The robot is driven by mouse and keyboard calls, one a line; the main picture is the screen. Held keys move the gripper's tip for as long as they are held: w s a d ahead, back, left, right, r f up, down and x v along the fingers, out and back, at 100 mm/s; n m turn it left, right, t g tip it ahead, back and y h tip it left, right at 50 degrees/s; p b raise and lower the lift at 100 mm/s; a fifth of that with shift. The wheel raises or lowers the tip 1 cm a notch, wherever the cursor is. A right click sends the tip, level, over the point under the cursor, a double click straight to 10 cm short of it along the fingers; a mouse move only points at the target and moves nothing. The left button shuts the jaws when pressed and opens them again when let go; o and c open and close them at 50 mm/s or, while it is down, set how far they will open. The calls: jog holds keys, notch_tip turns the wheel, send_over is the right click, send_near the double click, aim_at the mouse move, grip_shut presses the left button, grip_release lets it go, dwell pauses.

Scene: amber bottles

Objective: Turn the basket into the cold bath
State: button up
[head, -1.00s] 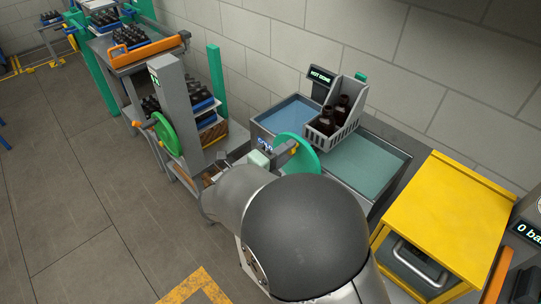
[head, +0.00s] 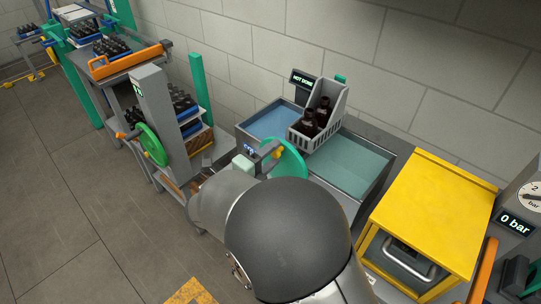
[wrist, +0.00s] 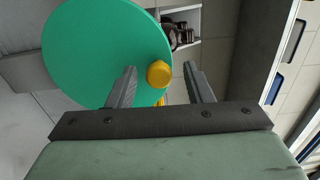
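The grey slotted basket (head: 327,133) holds dark amber bottles (head: 322,112) and is upright above the boundary between two baths, toward the back. The hot bath (head: 275,122), with blue liquid, is to its left. The cold bath (head: 355,166), with green-tinted liquid, is to its right. A green wheel (head: 290,160) with a yellow knob (wrist: 158,73) stands at the front of the baths. My gripper (wrist: 160,86) is open, its fingers on either side of the knob in the wrist view, with gaps visible. Whether the fingertips reach around the knob is unclear. My arm hides the lower front.
A display (head: 302,79) behind the basket reads "HOT DONE". A yellow cabinet (head: 435,210) stands right of the cold bath, with a gauge reading 0 bar beyond. At left are another green wheel (head: 153,145) on a grey column and shelves of bottle crates.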

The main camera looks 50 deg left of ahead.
jog(key=shift+s, duration=0.1)
jog(key=s+d+b, duration=0.1)
jog(key=s+b, duration=0.3)
jog(key=s, duration=1.3)
jog(key=shift+d+b, duration=0.3)
jog(key=shift+s, duration=0.1)
